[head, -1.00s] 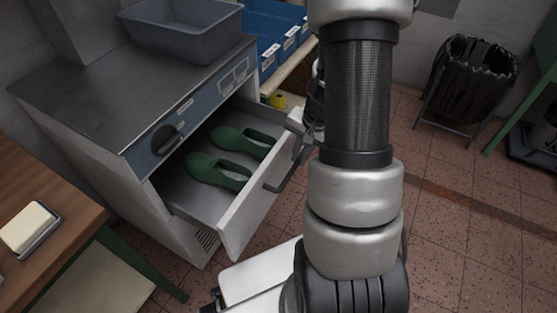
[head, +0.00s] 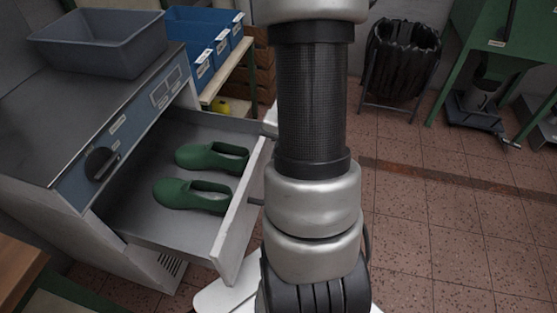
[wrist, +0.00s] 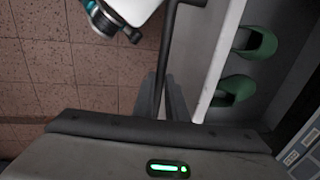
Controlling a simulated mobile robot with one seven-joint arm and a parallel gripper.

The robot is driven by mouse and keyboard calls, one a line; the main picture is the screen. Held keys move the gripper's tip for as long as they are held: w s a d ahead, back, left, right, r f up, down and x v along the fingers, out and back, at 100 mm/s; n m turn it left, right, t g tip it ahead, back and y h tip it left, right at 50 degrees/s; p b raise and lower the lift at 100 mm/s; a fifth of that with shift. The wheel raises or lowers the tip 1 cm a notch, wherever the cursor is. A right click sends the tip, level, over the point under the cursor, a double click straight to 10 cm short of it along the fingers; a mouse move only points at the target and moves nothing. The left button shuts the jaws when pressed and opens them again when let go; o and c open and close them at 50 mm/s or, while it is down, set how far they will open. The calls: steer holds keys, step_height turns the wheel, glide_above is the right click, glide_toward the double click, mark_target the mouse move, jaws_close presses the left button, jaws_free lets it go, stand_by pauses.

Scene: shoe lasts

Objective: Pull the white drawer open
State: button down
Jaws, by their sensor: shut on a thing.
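The white drawer (head: 241,215) stands pulled out from the grey metal cabinet, and two green shoe lasts (head: 192,193) lie inside it. In the wrist view the drawer's white front edge (wrist: 222,62) runs beside a dark bar handle (wrist: 164,62). My gripper (wrist: 162,98) is shut on that handle, one finger on each side of the bar. In the head view my own arm hides the gripper and most of the handle. The lasts also show in the wrist view (wrist: 236,90), at the right.
A grey bin (head: 110,38) stands on the cabinet top, with a black knob (head: 101,164) on the cabinet's front. Blue bins (head: 205,45) sit on a shelf behind. A black-bagged waste bin (head: 398,62) stands at the back right. The tiled floor (head: 455,220) at right is clear.

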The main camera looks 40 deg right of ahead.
steer(key=c, duration=1.8)
jaws_free()
steer(key=shift+o, duration=0.2)
step_height(320, 180, up, 17)
steer(key=s+d+p, duration=0.2)
steer(key=p, duration=0.4)
steer(key=shift+s, duration=0.4)
